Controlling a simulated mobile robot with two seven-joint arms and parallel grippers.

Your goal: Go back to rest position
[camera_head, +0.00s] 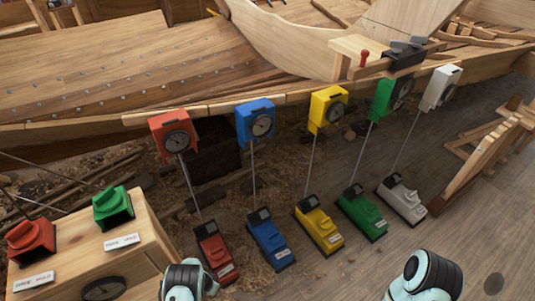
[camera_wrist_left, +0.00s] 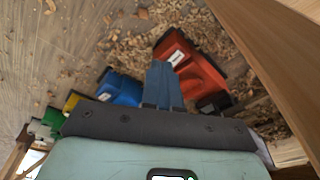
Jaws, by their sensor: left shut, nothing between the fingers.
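My left gripper (camera_wrist_left: 163,70) shows in the left wrist view with its blue-grey fingers together and nothing between them. In that view its tips appear over the lower side of the red floor unit (camera_wrist_left: 200,70), and I cannot tell the distance. The blue floor unit (camera_wrist_left: 121,88) is left of the fingers. In the head view, parts of my arms show at the bottom edge, left and right of the middle. No gripper fingers show there, and my right gripper is out of view.
Floor units in red (camera_head: 214,255), blue (camera_head: 270,245), yellow (camera_head: 318,230), green (camera_head: 362,214) and white (camera_head: 402,199) link by thin rods to matching gauge boxes along the hull (camera_head: 100,75). A wooden box (camera_head: 150,245) carries red (camera_head: 31,240) and green (camera_head: 113,208) housings.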

